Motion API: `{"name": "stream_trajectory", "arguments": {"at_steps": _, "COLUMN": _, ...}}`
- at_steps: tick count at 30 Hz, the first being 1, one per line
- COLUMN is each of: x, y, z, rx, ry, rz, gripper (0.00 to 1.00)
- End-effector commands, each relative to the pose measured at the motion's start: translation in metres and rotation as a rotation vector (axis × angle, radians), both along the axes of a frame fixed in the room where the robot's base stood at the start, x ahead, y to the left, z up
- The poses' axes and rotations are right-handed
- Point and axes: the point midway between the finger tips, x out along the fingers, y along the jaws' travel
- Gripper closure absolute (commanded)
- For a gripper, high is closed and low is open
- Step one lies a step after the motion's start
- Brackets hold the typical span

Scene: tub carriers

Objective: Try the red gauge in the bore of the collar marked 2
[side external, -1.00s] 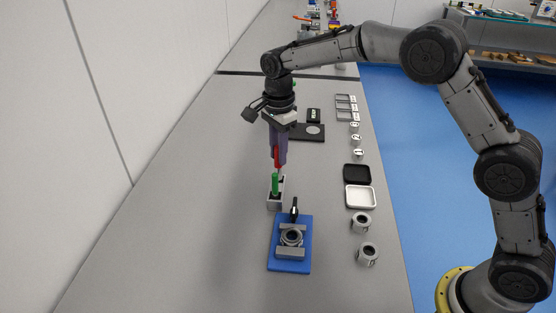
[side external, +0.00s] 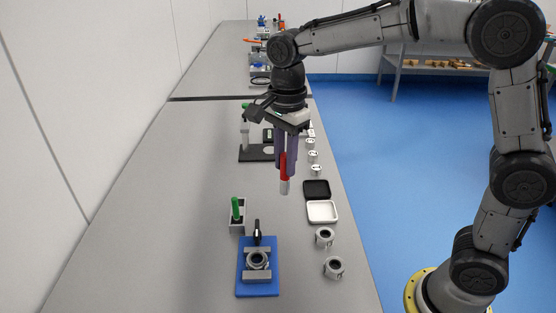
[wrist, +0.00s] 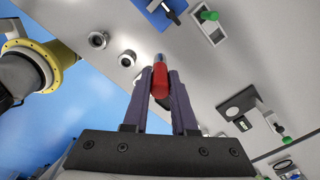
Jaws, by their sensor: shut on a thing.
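My gripper (side external: 286,160) is shut on the red gauge (side external: 284,172), which hangs upright, grey tip down, in the air above the table. In the wrist view the red gauge (wrist: 160,84) sits between the two fingers. One collar (side external: 257,260) is clamped in a grey holder on a blue plate (side external: 243,278). Two loose grey collars, one (side external: 325,237) and another (side external: 334,268), stand on the table to the right. I cannot read marks on any collar. A green gauge (side external: 236,209) stands in a grey block (side external: 237,227), left of and apart from my gripper.
A white tray (side external: 322,212) and a black tray (side external: 316,190) lie near the right table edge. Several small white number discs (side external: 316,170) line that edge. A dark stand (side external: 256,156) is behind my gripper. The left of the table is clear.

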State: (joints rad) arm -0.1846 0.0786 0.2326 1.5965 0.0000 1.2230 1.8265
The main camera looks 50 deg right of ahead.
Motion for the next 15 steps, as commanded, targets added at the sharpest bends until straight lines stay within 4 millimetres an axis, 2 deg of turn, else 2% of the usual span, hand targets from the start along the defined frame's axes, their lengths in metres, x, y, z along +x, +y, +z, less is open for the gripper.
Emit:
{"name": "stream_trajectory", "arguments": {"at_steps": 2, "x": 0.002, "y": 0.009, "z": -0.003, "rx": 0.002, "ry": -0.006, "rz": -0.037, "gripper": 1.0}}
{"name": "stream_trajectory", "arguments": {"at_steps": 6, "x": -0.001, "y": 0.046, "z": -0.012, "rx": 0.004, "ry": -0.007, "rz": -0.05, "gripper": 1.0}}
{"name": "stream_trajectory", "arguments": {"at_steps": 12, "x": -0.015, "y": 0.094, "z": -0.023, "rx": 0.001, "ry": 0.003, "rz": 0.012, "gripper": 1.0}}
{"name": "stream_trajectory", "arguments": {"at_steps": 15, "x": -0.022, "y": 0.108, "z": -0.026, "rx": -0.001, "ry": 0.008, "rz": 0.052, "gripper": 1.0}}
